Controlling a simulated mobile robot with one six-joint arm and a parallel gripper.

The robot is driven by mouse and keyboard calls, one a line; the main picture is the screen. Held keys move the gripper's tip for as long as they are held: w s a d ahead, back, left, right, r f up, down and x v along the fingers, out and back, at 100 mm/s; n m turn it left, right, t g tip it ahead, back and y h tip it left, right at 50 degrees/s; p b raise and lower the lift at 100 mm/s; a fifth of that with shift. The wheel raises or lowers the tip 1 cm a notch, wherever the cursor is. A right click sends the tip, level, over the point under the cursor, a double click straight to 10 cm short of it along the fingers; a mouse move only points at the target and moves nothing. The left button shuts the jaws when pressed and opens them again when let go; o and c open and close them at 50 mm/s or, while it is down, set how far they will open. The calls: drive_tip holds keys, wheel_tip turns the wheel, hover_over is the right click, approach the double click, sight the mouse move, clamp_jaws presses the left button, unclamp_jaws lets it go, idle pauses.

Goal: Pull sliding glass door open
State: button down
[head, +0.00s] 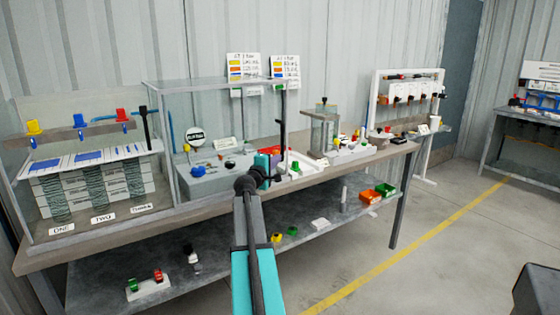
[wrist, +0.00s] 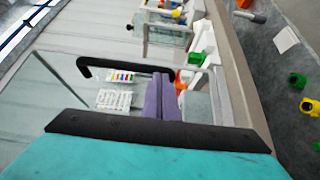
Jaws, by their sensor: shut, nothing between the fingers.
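A clear glass enclosure (head: 215,83) stands on the bench in the head view, around a grey box. A black upright handle (head: 281,140) is at its right front edge. In the wrist view the black handle (wrist: 120,66) is a bent bar attached to clear glass (wrist: 50,95), and it runs toward my fingers. My gripper (head: 275,160) has purple fingers, which show together in the wrist view (wrist: 164,97). It is shut and empty, beside the lower part of the handle. I cannot tell whether the fingers touch the handle.
A second clear case (head: 90,180) with panels labelled ONE and TWO stands at the left, with another black handle (head: 144,127) near its right edge. A glass box (head: 323,130) stands to the right. The lower shelf (head: 220,270) holds small coloured parts. The floor at right is mostly clear.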

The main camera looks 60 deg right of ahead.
drive_tip(key=shift+w+a, duration=0.1)
drive_tip(key=shift+w, duration=0.05)
drive_tip(key=w+a+b, duration=0.1)
drive_tip(key=a, duration=1.2)
drive_tip(key=shift+b, duration=0.4)
drive_tip(key=shift+w, duration=0.1)
idle(0.5)
